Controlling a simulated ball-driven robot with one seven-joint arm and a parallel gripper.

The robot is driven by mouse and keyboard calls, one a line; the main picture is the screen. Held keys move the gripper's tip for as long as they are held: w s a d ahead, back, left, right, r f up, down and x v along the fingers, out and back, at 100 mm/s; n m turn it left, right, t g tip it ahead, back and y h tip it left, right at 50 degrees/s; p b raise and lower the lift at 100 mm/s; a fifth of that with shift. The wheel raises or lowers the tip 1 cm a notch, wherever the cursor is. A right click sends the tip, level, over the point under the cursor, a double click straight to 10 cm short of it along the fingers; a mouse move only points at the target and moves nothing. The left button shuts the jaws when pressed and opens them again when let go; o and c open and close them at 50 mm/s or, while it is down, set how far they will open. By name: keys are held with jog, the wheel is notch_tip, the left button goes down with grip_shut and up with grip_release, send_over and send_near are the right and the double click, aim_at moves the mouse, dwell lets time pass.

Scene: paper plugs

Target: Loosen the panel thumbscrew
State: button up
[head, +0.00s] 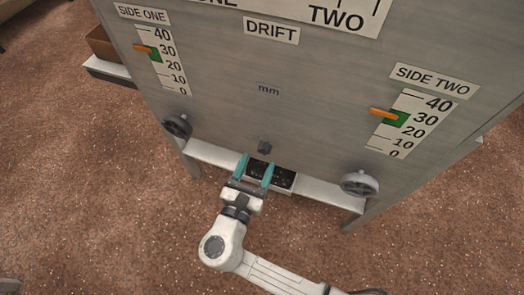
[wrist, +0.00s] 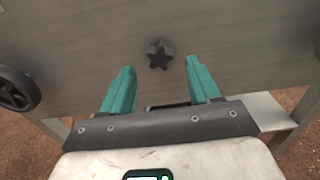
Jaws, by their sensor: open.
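The panel thumbscrew (head: 264,147) is a small dark knob low on the grey metal panel, below the "mm" mark. In the wrist view it is a dark star-shaped knob (wrist: 159,56) with a round base against the panel. My gripper (head: 256,168) has two teal fingers, which are open and empty. In the wrist view the fingers (wrist: 159,78) point toward the panel, one to each side of the knob's line and short of it. The knob appears beyond and slightly above the fingertips, apart from them.
A grey handwheel (head: 360,184) is at the panel's lower right and a dark one (head: 177,126) at its lower left. A pale shelf (head: 315,192) runs under the panel, with a dark tray (head: 283,180) near my gripper. Two scales with orange pointers sit higher up.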

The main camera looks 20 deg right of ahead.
aim_at(263, 152)
jog(key=m+b, duration=0.2)
jog(key=shift+f+m, duration=0.3)
jog(key=shift+m, duration=0.1)
jog(key=m+b, duration=0.4)
jog(key=m, duration=0.2)
jog(key=shift+f+b, duration=0.1)
jog(key=shift+b, duration=0.3)
jog(key=m+b, duration=0.1)
jog(key=m, duration=0.1)
jog(key=shift+m, duration=0.3)
jog(key=shift+r+m, duration=0.3)
jog(key=shift+r, duration=0.1)
jog(key=shift+p+x, duration=0.3)
jog(key=shift+x, duration=1.7)
